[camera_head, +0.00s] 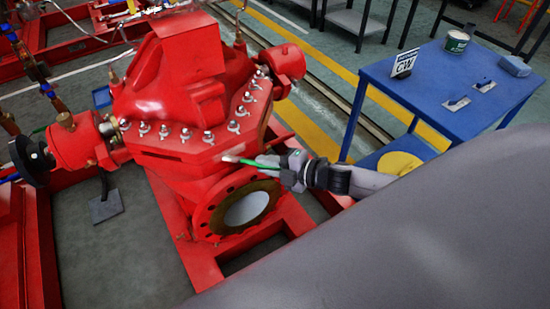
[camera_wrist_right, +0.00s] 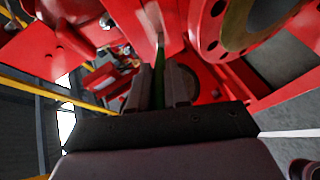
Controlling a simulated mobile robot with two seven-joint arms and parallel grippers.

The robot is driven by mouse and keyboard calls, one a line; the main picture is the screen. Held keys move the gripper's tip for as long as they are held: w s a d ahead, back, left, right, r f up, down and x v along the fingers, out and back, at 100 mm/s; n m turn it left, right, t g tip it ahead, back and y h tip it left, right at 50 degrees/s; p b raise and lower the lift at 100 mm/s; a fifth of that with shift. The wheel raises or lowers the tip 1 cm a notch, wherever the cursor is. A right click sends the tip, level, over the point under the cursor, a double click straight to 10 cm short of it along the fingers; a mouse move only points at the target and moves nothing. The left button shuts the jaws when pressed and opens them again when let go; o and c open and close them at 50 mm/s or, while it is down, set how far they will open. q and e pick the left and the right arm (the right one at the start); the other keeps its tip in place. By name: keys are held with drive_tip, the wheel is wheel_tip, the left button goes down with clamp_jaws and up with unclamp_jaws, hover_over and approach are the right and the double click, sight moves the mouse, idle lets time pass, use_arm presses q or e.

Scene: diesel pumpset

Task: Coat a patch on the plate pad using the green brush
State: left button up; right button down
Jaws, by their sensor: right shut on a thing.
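My right gripper (camera_head: 292,168) reaches in from the right, beside the red pump casing (camera_head: 185,135). It is shut on the green brush (camera_head: 258,164), whose pale bristle tip (camera_head: 232,158) points left, close to the casing's side just above the round flange. I cannot tell whether the tip touches the red surface. In the right wrist view the green handle (camera_wrist_right: 159,92) lies between the two dark fingers (camera_wrist_right: 163,85), and the pale tip points up towards red metal. I cannot make out the plate pad as a separate thing. My left gripper is not in view.
The round flange (camera_head: 240,205) is below the brush, and a row of bolts (camera_head: 185,134) lines the casing above. A blue table (camera_head: 430,85) at the upper right holds a tin (camera_head: 456,42), a sign (camera_head: 404,63), a blue block (camera_head: 514,66) and two small flat tools.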

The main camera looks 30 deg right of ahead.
drive_tip(key=a, duration=0.4)
drive_tip(key=shift+p, duration=0.4)
drive_tip(key=s+p, duration=0.1)
drive_tip(key=s, duration=0.5)
drive_tip(key=shift+p, duration=0.3)
drive_tip(key=shift+d, duration=0.1)
drive_tip(key=s+p, duration=0.1)
drive_tip(key=s, duration=0.2)
idle(0.4)
idle(0.8)
